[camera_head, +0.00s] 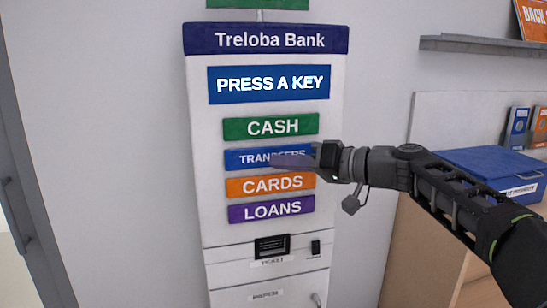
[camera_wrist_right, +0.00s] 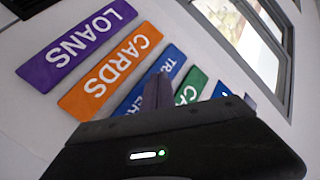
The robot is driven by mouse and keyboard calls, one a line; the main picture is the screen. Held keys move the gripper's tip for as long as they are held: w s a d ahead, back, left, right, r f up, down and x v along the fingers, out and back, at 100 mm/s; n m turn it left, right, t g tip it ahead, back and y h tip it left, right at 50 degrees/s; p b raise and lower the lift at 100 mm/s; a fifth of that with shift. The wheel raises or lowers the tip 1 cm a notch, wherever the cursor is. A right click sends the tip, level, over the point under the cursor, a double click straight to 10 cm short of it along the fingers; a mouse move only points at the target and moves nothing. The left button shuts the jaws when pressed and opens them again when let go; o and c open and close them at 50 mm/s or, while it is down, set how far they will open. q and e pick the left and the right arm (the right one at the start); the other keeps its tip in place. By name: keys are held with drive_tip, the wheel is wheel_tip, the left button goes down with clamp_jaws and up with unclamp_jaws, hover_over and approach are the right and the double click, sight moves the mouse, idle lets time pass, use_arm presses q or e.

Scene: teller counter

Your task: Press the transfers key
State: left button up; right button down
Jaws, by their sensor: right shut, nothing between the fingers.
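The blue TRANSFERS key (camera_head: 240,158) is on the front of the white Treloba Bank machine (camera_head: 210,215), between the green CASH key (camera_head: 270,127) and the orange CARDS key (camera_head: 270,186). My right gripper (camera_head: 275,161) is shut and empty. Its fingertips overlap the right half of the TRANSFERS key and hide part of its lettering. In the right wrist view the shut fingers lie over the TRANSFERS key (camera_wrist_right: 172,62). I cannot tell whether they touch it. My left gripper is out of view.
The purple LOANS key (camera_head: 271,209) is below CARDS. The blue screen (camera_head: 268,84) reads PRESS A KEY. At right, a blue box (camera_head: 485,165) stands on a wooden counter (camera_head: 405,250) under a grey shelf (camera_head: 480,45). A ticket slot (camera_head: 272,246) is below the keys.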

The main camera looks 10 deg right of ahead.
drive_tip(key=shift+w, duration=0.1)
drive_tip(key=shift+w, duration=0.35)
drive_tip(key=shift+w, duration=0.45)
idle(0.9)
drive_tip(key=shift+s+f+b, duration=0.1)
drive_tip(key=shift+s+b, duration=0.25)
drive_tip(key=shift+b, duration=0.1)
drive_tip(key=shift+s+b, duration=0.35)
drive_tip(key=shift+s, duration=0.2)
